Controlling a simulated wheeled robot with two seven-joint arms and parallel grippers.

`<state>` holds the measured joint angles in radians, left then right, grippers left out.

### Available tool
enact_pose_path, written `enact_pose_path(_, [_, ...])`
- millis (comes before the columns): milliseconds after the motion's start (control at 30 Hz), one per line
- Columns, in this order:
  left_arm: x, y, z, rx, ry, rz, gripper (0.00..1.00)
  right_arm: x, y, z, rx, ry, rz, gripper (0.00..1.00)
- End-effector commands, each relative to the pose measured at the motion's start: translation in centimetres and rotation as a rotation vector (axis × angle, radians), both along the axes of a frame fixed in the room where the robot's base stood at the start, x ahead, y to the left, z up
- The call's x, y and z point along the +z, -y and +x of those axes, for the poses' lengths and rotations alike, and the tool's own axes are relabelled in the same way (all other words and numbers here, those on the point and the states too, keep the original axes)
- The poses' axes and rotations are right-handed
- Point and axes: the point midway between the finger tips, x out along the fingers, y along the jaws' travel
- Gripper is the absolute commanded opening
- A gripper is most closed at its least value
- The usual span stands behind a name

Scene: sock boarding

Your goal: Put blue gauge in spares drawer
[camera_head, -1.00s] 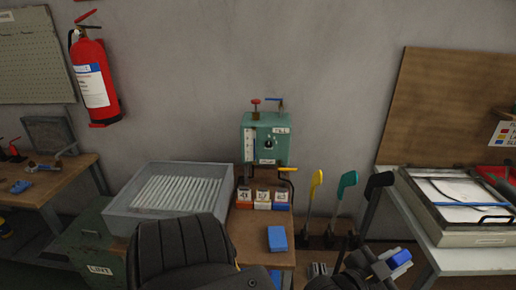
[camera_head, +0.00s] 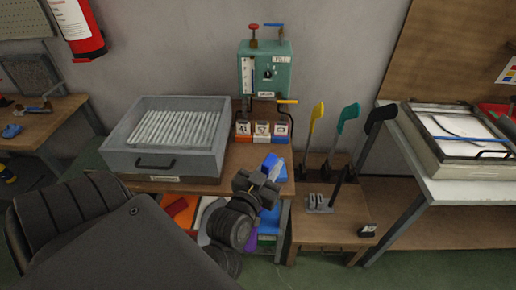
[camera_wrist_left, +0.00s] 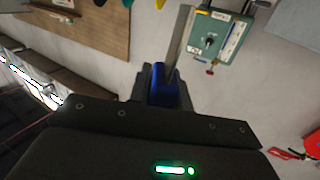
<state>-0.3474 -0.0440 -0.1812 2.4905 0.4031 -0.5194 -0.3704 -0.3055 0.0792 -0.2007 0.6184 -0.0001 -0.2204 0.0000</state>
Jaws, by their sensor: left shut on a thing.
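My left gripper (camera_head: 256,187) is shut on the blue gauge, above the front of the small wooden table. In the left wrist view the blue gauge (camera_wrist_left: 162,88) sits between the jaws, with a grey bar reaching up from it. My right gripper is not in view.
A grey tray box (camera_head: 117,158) stands on the table's left. A green machine (camera_head: 281,72) and several small numbered boxes stand behind. Yellow (camera_head: 317,120), green (camera_head: 347,115) and black (camera_head: 380,115) tools stand upright at the right. Coloured items lie below the table.

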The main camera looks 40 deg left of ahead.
Motion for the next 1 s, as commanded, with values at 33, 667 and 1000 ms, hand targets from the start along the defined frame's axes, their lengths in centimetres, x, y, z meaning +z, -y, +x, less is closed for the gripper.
enact_pose_path(33, [-1.0, -0.7, -0.9, 0.027, 0.000, -0.025, 0.00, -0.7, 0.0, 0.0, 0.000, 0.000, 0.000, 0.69])
enact_pose_path(667, [-4.9, -6.9, 4.9, 0.066, 0.008, -0.047, 0.00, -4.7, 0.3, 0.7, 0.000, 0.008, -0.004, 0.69])
enact_pose_path(1000, [-10.0, -9.7, 8.6, 0.067, 0.008, -0.054, 0.00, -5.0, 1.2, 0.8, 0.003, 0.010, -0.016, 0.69])
